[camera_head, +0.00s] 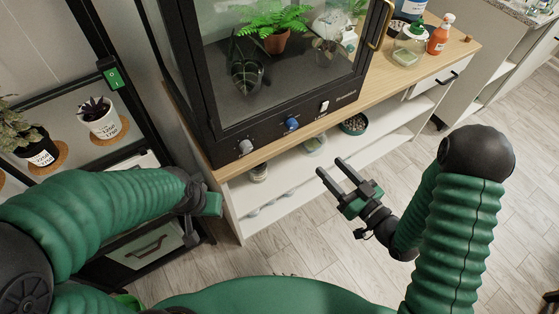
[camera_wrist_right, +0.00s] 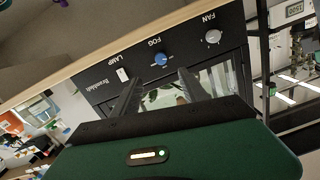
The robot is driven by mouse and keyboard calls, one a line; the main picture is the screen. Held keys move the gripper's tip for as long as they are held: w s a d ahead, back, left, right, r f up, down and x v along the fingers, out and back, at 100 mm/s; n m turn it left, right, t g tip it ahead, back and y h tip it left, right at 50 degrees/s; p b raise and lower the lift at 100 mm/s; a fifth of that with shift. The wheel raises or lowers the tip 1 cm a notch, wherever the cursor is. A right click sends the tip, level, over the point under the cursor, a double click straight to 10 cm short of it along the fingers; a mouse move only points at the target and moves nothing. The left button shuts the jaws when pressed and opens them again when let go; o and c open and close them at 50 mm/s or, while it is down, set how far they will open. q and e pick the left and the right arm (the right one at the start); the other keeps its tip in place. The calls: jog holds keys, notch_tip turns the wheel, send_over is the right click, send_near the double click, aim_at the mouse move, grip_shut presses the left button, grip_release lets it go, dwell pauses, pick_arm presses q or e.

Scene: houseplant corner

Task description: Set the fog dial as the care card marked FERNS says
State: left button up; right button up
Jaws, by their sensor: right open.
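The fog dial (camera_head: 292,124) is a blue knob on the black front panel of the glass plant cabinet (camera_head: 225,136). In the right wrist view the panel appears upside down, and the blue dial (camera_wrist_right: 161,59) sits by the word FOG. Its exact setting is too small to read. My right gripper (camera_head: 330,165) is open and empty, in front of the panel and apart from the dial. In its wrist view its two fingers (camera_wrist_right: 160,77) point towards the dial. My left gripper (camera_head: 208,203) is at the left, its fingers unclear. I cannot make out a card marked FERNS.
A grey FAN knob (camera_head: 246,147) and a white LAMP switch (camera_head: 324,106) flank the dial. The cabinet stands on a wooden-topped bench; a bowl of pebbles (camera_head: 353,124) is on the shelf below. An orange bottle (camera_head: 440,35) stands at right. A plant rack is at left.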

jog(key=d+b, duration=0.1)
jog(key=d, duration=0.1)
jog(key=b, duration=1.1)
send_near(294, 127)
jog(key=shift+y, duration=0.3)
jog(key=x, duration=0.5)
jog(key=shift+w+d+f, duration=0.25)
jog(key=shift+w+f, duration=0.05)
jog(key=shift+f, duration=0.1)
jog(key=x, duration=0.3)
jog(key=shift+w+a+r, duration=0.1)
jog(key=shift+a+r, duration=0.05)
jog(key=shift+a, duration=0.4)
jog(key=shift+d, duration=0.25)
jog(key=shift+c, duration=1.1)
pick_arm(q)
notch_tip(294, 127, down, 13)
jog(key=d, duration=0.1)
jog(key=shift+d, duration=0.3)
pick_arm(e)
grip_shut()
